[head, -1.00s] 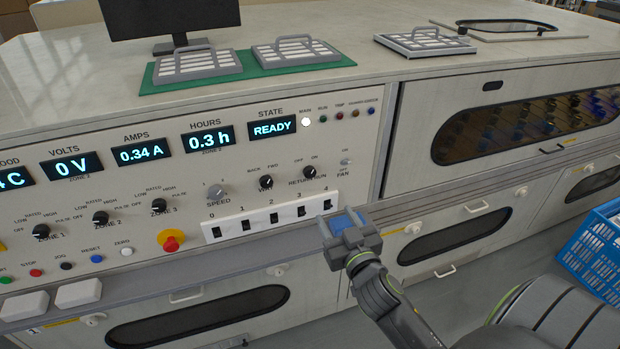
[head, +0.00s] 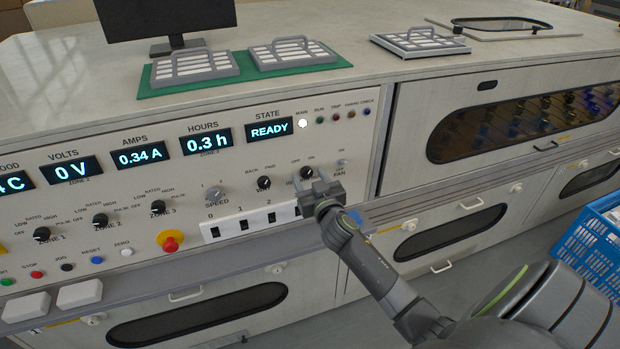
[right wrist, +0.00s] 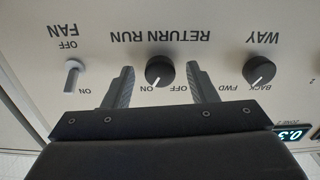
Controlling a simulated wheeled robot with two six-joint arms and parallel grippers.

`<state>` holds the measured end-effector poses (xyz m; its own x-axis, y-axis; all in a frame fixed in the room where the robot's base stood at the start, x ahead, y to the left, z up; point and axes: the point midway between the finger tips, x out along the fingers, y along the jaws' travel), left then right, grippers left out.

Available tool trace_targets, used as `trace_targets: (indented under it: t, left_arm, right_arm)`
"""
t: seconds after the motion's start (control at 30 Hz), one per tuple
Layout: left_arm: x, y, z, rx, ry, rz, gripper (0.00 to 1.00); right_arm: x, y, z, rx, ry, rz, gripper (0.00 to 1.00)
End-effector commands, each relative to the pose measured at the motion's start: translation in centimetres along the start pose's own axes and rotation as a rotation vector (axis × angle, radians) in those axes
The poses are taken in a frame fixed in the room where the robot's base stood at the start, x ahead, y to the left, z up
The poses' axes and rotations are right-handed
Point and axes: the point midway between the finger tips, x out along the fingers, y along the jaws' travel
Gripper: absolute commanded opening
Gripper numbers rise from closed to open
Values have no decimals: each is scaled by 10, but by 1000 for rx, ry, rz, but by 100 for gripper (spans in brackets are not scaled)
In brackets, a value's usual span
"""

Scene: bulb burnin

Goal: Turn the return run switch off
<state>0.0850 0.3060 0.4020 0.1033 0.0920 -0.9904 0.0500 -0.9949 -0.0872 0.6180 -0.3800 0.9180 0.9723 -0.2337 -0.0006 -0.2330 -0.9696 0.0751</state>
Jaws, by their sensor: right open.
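The return run switch (head: 307,172) is a small round black knob on the light control panel, partly hidden by my right gripper in the head view. It shows clearly in the right wrist view (right wrist: 160,71), where the lettering is upside down. Its white pointer mark is toward the ON label. My right gripper (head: 311,182) is open, with one finger on each side of the knob in the right wrist view (right wrist: 160,68). Gaps show between the fingers and the knob; I cannot tell the depth. My left gripper is not in view.
The black WAY knob (right wrist: 260,73) and the FAN toggle (right wrist: 72,76) flank the knob. Below is a white strip of numbered rocker switches (head: 243,224), partly hidden by my gripper. A red stop button (head: 170,241) is further left. A blue crate (head: 592,245) stands at right.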

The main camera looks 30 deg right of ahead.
Motion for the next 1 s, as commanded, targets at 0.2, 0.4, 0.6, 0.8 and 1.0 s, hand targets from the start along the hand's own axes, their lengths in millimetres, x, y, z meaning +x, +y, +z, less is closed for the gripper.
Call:
trace_targets:
  t: [0.2, 0.4, 0.6, 0.8, 1.0]
  left_arm:
    - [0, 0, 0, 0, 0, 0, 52]
    - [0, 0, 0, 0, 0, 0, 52]
    - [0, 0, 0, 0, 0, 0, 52]
    - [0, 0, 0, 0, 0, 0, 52]
    - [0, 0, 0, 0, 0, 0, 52]
  right_arm:
    - [1, 0, 0, 0, 0, 0, 52]
    - [1, 0, 0, 0, 0, 0, 35]
    - [1, 0, 0, 0, 0, 0, 9]
    - [1, 0, 0, -10, 0, 0, 7]
    - [1, 0, 0, -73, 0, 0, 7]
